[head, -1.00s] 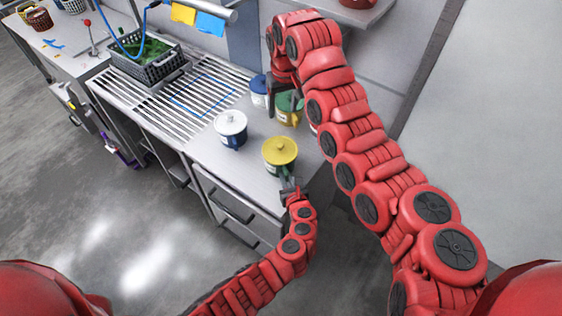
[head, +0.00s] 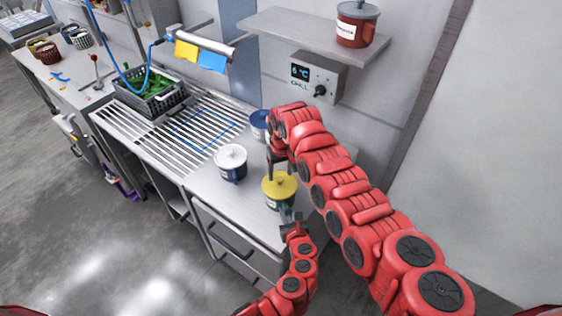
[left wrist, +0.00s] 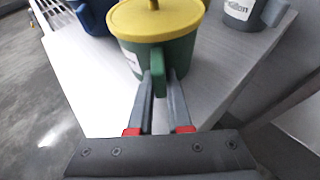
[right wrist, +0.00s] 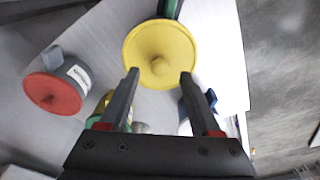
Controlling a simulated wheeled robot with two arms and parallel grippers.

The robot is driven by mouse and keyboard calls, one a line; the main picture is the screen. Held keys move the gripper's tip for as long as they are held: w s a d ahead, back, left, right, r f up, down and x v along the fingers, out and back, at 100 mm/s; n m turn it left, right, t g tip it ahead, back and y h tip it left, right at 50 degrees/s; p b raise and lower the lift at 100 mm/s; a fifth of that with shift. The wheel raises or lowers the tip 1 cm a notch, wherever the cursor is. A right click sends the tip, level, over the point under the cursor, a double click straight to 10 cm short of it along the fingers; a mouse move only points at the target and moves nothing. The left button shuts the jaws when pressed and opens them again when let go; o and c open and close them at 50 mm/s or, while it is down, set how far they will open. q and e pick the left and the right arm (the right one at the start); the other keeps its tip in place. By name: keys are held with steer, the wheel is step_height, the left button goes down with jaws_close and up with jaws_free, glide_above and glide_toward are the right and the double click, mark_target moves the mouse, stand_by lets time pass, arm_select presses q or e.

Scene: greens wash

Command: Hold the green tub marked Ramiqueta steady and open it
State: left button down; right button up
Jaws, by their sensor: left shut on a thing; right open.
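A green tub (left wrist: 172,52) with a yellow lid and a round knob stands upright on the counter in the left wrist view; its label is too cut off to read. My left gripper (left wrist: 160,80) is shut on the tub's green side handle. In the head view the yellow lid (head: 279,189) shows, with my left gripper (head: 289,217) in front of it. My right gripper (right wrist: 158,74) is open, with the yellow lid (right wrist: 160,40) and its knob ahead between the fingertips, apart from them as far as I can tell. In the head view my right gripper (head: 279,163) is just above the lid.
A blue tub with a white lid (head: 231,162) stands left of it, and another blue tub (head: 260,124) behind. A grey tub with a red lid (right wrist: 52,92) stands nearby. A slatted drainer (head: 190,125) and a crate of greens (head: 150,95) lie left. A shelf (head: 300,32) is above.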

mark_target(280, 179)
steer(key=shift+w+f, duration=0.15)
steer(key=shift+f, duration=1.35)
jaws_close()
steer(key=shift+r, duration=0.3)
steer(key=shift+r, duration=0.85)
